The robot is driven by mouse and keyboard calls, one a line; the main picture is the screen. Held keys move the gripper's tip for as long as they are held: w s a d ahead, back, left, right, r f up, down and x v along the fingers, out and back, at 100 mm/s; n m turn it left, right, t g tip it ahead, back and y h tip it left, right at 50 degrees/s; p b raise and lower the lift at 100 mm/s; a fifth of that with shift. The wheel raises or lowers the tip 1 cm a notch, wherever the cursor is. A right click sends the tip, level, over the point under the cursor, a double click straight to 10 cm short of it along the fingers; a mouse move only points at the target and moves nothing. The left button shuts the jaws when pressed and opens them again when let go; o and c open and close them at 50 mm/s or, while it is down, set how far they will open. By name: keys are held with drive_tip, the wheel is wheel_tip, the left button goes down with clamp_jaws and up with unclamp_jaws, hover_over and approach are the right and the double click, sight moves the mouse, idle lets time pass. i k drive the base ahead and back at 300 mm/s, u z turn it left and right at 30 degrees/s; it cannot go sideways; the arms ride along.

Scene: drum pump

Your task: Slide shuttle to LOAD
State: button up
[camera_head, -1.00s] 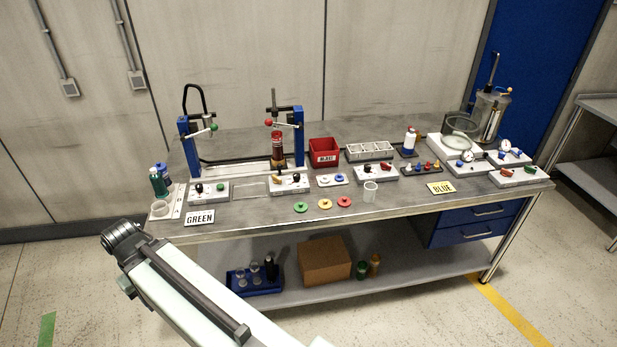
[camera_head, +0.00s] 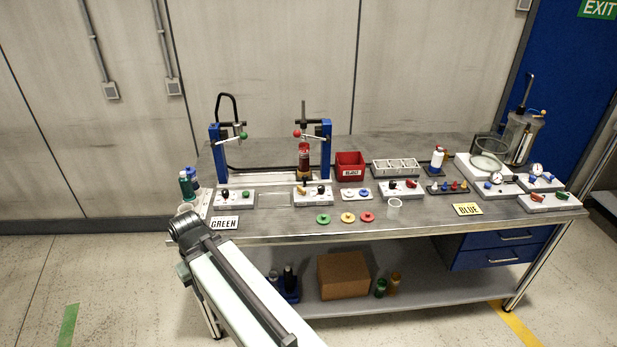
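A red cylinder (camera_head: 304,158) stands upright on a brown base at the right end of the track (camera_head: 258,182) between two blue posts. This may be the shuttle and its load, but I cannot tell the shuttle apart for certain. No LOAD label is legible. The left post (camera_head: 214,155) carries a green-knobbed lever (camera_head: 243,136); the right post (camera_head: 326,150) carries a red-knobbed lever (camera_head: 297,133). My arm rises from the bottom of the picture, and its dark joint is near the bench's front left corner. My gripper is not in view.
The grey bench (camera_head: 280,228) has control boxes (camera_head: 234,198) along its front, a red bin (camera_head: 350,166), a white divided tray (camera_head: 396,167) and green, yellow and red discs (camera_head: 348,217). Bottles (camera_head: 187,184) stand at the left end. A cardboard box (camera_head: 343,275) sits on the lower shelf.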

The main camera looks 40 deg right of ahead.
sight(306, 176)
drive_tip(key=z, duration=0.05)
drive_tip(key=i, duration=1.5)
drive_tip(key=u, duration=0.05)
